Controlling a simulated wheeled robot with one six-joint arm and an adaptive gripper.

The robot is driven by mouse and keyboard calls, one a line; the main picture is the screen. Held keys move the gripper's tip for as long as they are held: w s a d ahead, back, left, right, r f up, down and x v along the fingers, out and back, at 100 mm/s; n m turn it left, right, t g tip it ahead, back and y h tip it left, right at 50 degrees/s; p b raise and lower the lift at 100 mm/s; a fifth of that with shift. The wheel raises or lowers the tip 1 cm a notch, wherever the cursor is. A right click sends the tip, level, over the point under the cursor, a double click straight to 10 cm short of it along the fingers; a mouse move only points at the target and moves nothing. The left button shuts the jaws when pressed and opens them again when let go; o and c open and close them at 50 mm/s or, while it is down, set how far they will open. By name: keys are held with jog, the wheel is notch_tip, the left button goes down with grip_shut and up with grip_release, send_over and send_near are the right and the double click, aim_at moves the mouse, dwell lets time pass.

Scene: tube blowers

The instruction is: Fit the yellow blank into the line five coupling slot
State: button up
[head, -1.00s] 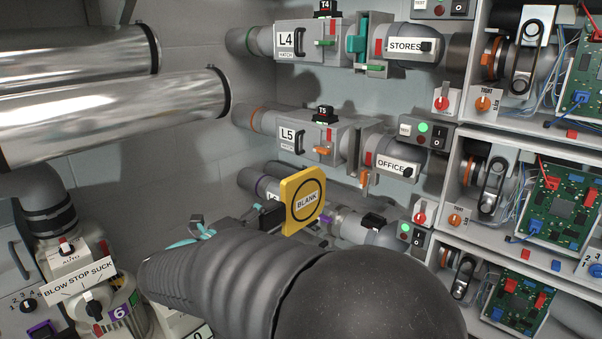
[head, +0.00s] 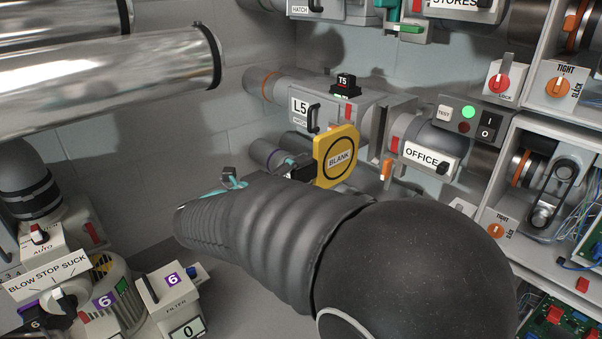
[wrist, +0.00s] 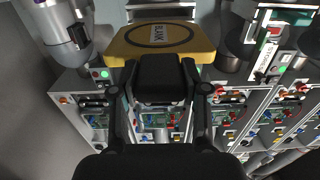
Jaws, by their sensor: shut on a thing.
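The yellow blank (head: 338,172), a rounded plate marked BLANK with a black ring, is upright in the head view. My gripper (head: 303,172) is mostly hidden behind my arm there. In the wrist view, my gripper (wrist: 160,75) is shut on the blank (wrist: 160,35), which sticks out beyond the fingers. The line five hatch box (head: 318,112), labelled L5, is behind the blank, which overlaps its lower right part. The line five coupling slot (head: 383,135) is the gap between that box and the OFFICE pipe (head: 422,158). The blank appears outside it, nearer the camera; exact depth is unclear.
The T5 block (head: 345,84) sits on the L5 box. An orange handle (head: 387,172) hangs below the slot. Line four's STORES pipe (head: 460,8) is above. A switch box (head: 468,120) with a green light and open cabinets stand to the right. Large metal pipes (head: 110,75) fill the upper left.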

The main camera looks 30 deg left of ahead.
aim_at(329, 161)
jog(key=shift+s+f, duration=0.1)
jog(key=shift+s, duration=0.05)
jog(key=shift+b+x, duration=0.65)
jog(key=shift+x, duration=3.65)
jog(key=x, duration=1.3)
jog(key=shift+w+d, duration=0.1)
jog(key=shift+w, duration=0.1)
jog(key=o, duration=1.4)
jog(key=v, duration=1.2)
